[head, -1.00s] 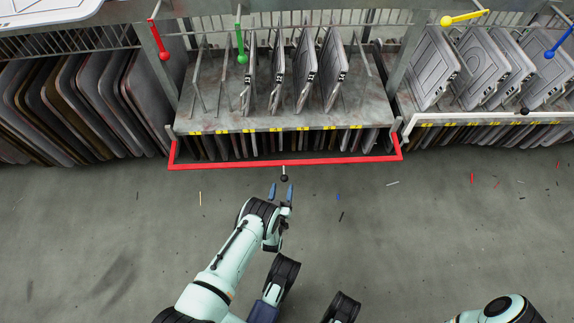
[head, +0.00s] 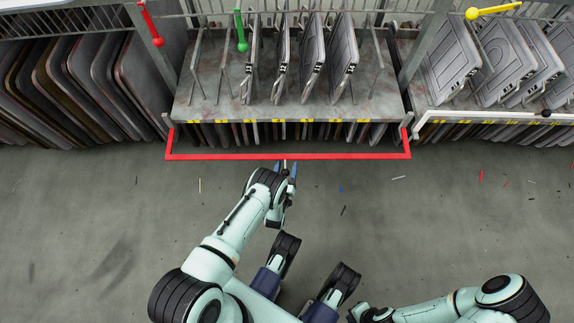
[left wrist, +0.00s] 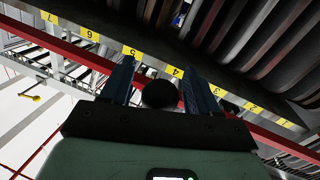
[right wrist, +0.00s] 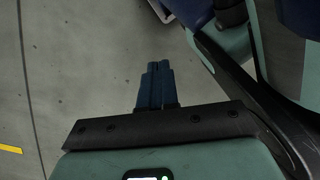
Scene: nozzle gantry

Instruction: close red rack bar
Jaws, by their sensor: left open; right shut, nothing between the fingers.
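The red rack bar (head: 230,156) stands out in front of the middle rack, low and level across its width. It also crosses the left wrist view (left wrist: 60,44) behind my fingers. My left gripper (head: 284,167) is at the middle of the bar, open. In the left wrist view its two blue fingers (left wrist: 158,80) stand on either side of a round black knob (left wrist: 160,94), apart from it as far as I can tell. My right gripper (right wrist: 156,68) is shut and empty over the floor in the right wrist view.
The rack shelf (head: 225,108) holds several upright grey plates (head: 312,55), with yellow number labels along its front edge. Red (head: 158,42), green (head: 242,46) and yellow (head: 472,13) ball-ended levers hang above. The floor (head: 80,220) in front is clear apart from small scraps.

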